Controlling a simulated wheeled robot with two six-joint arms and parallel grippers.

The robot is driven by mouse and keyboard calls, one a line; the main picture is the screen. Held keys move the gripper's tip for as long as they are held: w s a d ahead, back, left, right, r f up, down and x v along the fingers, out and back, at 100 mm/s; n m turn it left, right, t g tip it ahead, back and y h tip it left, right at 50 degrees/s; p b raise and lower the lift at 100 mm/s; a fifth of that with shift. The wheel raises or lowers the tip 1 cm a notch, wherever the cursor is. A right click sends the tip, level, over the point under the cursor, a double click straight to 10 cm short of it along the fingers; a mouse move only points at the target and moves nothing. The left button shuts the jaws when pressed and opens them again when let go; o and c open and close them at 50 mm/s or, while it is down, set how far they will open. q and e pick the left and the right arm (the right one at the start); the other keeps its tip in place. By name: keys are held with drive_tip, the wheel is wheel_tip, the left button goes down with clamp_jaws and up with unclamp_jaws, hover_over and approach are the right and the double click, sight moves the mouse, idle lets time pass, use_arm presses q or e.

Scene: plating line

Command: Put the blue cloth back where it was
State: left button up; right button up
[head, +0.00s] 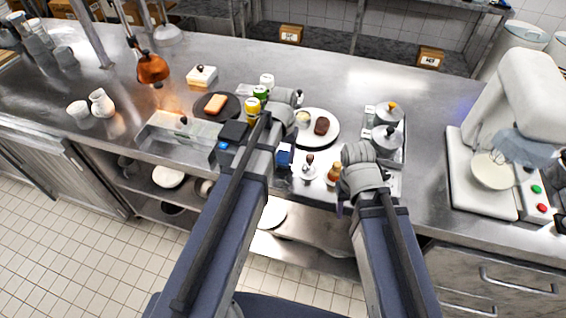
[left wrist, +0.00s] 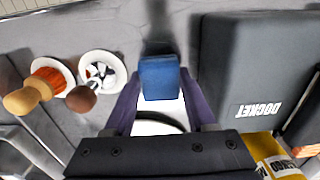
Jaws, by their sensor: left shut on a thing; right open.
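The blue cloth (left wrist: 159,78) is a small folded block between the purple fingers of my left gripper (left wrist: 158,95) in the left wrist view. It also shows in the head view (head: 285,154), near the counter's front edge. My left gripper is shut on it; I cannot tell whether the cloth touches the counter. My right gripper (head: 347,188) is open, close to the front edge beside a brown-topped bottle (head: 334,175); its fingers are mostly hidden by my arm.
A white plate (head: 332,139) with food lies behind. A tray (head: 398,150) holds lidded pots. A stand mixer (head: 520,90) stands right.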

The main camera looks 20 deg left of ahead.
sight(283, 156)
use_arm(q)
drive_tip(key=shift+f+b, duration=0.3)
drive_tip(key=shift+f, duration=0.55)
use_arm(e)
drive_tip(key=shift+f, duration=0.8)
use_arm(q)
drive_tip(key=shift+f, duration=0.15)
drive_tip(key=o, duration=1.3)
use_arm(e)
drive_tip(key=shift+f, duration=0.15)
use_arm(q)
wheel_tip(283, 156, up, 12)
drive_tip(key=r+p, duration=0.1)
drive_tip(key=p, duration=1.1)
drive_tip(key=s+d+m, duration=0.1)
drive_tip(key=s+d, duration=0.2)
drive_tip(key=s, duration=0.1)
drive_tip(key=s+d+m, duration=0.1)
drive_tip(key=s+d, duration=0.3)
drive_tip(key=s, duration=0.1)
drive_tip(key=s+d+m+y, duration=0.1)
drive_tip(key=s+d, duration=0.2)
drive_tip(key=s, duration=0.2)
drive_tip(key=shift+s+d+f, duration=0.1)
drive_tip(key=shift+d+f, duration=0.15)
use_arm(e)
wheel_tip(283, 156, up, 12)
